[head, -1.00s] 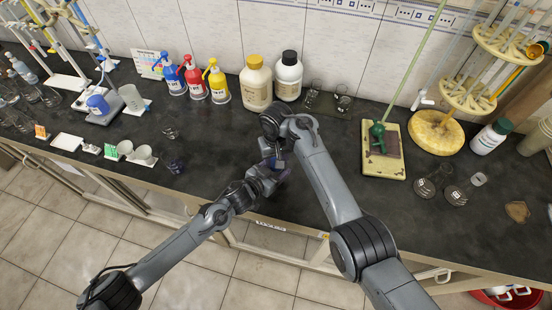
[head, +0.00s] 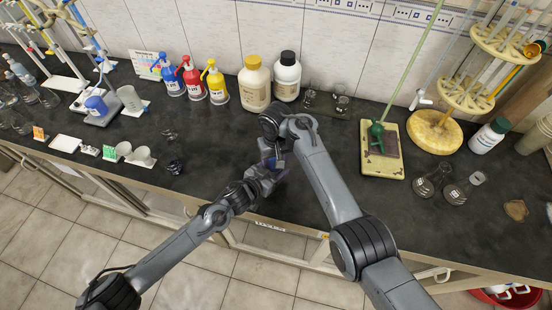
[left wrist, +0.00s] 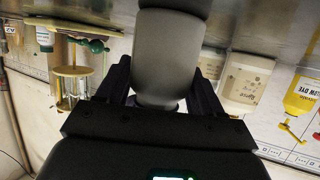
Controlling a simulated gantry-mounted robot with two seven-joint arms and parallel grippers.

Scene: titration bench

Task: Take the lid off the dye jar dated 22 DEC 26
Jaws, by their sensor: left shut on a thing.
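My left gripper (head: 268,166) is over the front part of the dark bench, close to my right arm's end. In the left wrist view its fingers (left wrist: 160,90) stand apart around a small pale thing, mostly hidden behind a large grey rounded body (left wrist: 168,55). It is shut on that small thing, which I cannot identify for sure. My right gripper (head: 268,148) is just behind the left one, its fingertips hidden by the arms. I can read no date.
Blue, red and yellow wash bottles (head: 217,82) and two large bottles (head: 255,85) line the wall. White cups (head: 142,157) stand at left. The bench between the dark jar and my grippers is clear.

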